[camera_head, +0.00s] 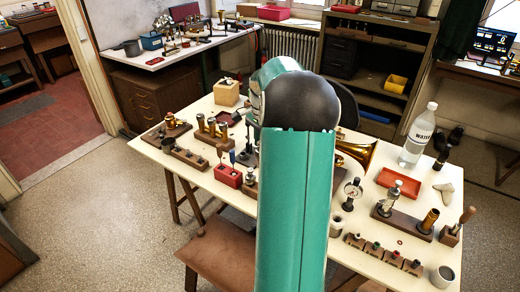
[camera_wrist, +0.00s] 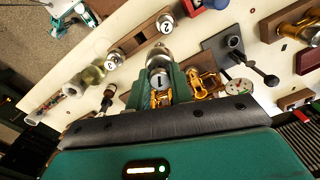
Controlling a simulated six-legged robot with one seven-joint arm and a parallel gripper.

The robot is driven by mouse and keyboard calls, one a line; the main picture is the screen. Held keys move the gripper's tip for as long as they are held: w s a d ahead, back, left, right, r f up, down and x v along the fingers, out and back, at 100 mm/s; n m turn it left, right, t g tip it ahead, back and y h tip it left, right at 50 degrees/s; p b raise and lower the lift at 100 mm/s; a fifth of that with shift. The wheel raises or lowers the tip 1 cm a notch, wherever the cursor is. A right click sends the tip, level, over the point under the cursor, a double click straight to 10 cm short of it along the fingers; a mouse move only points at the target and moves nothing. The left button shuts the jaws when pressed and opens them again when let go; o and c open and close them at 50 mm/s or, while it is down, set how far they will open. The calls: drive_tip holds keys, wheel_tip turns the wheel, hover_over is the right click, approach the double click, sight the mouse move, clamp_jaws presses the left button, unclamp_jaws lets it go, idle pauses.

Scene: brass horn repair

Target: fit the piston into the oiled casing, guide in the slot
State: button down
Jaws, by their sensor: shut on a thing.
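My gripper (camera_wrist: 161,82) shows in the wrist view with its two green fingers closed around a silver piston (camera_wrist: 159,78) whose top is marked 1. Golden brass tubing (camera_wrist: 203,82) lies right beside and behind the fingers. The piston's lower end, its guide and any casing slot under it are hidden, so I cannot tell whether it is in a casing. Two other numbered tops, 2 (camera_wrist: 112,59) and 3 (camera_wrist: 165,24), stand at a wooden rack (camera_wrist: 138,40). In the head view my arm hides the gripper; the brass horn bell (camera_head: 358,153) shows to its right.
In the head view, a red box (camera_head: 228,176) and wooden racks (camera_head: 190,158) stand left of my arm. Bare tabletop (camera_head: 375,235) shows between the right-hand items.

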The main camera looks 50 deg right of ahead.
drive_tip(key=w+d+n, duration=0.2)
drive_tip(key=d+n, duration=0.1)
drive_tip(key=d, duration=0.4)
drive_tip(key=w+d+r+n, duration=0.1)
drive_tip(key=w+d+n, duration=0.1)
drive_tip(key=d, duration=0.5)
drive_tip(key=shift+r+n, duration=0.25)
drive_tip(key=shift+n, duration=0.25)
drive_tip(key=shift+w+a+f, duration=0.1)
drive_tip(key=shift+w+f, duration=0.05)
drive_tip(key=shift+f, duration=0.85)
idle(1.0)
drive_tip(key=shift+f, duration=0.35)
drive_tip(key=shift+f, duration=0.35)
drive_tip(key=shift+f, duration=0.35)
drive_tip(key=shift+f, duration=1.3)
drive_tip(key=c, duration=1.2)
unclamp_jaws()
drive_tip(key=shift+f, duration=0.1)
